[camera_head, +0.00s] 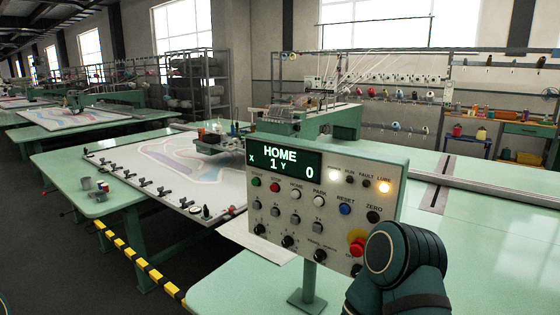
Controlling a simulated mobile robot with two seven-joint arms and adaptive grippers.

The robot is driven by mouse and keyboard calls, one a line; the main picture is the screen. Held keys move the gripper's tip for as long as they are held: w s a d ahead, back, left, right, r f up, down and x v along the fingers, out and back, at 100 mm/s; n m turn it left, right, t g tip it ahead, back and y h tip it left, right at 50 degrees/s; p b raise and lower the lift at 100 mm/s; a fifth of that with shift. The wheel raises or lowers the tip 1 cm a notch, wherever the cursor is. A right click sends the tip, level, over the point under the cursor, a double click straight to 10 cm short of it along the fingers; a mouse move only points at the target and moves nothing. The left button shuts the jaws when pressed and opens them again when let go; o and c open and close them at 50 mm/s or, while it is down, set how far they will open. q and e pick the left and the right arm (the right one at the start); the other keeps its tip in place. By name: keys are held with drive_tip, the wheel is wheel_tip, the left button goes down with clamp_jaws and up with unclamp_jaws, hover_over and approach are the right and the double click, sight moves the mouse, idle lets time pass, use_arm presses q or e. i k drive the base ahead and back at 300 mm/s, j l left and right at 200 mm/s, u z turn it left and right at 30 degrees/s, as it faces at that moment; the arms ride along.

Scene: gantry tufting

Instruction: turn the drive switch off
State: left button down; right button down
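The control panel (330,184) stands on a post on the green table. Its display (286,162) reads HOME, X 1, Y 0. Dark knobs (288,241) run along its lower edge; their small labels are too blurred to tell which is the drive switch or how it is set. A red mushroom button (357,245) sits at the lower right. My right arm rises from the lower right and covers the panel's lower right corner; its gripper fingers do not show. My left gripper is out of view.
A tufting frame (165,165) with clamps lies behind left. The green table right of the panel (480,240) is mostly clear.

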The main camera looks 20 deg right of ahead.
sight(356, 268)
drive_tip(key=z, duration=1.05)
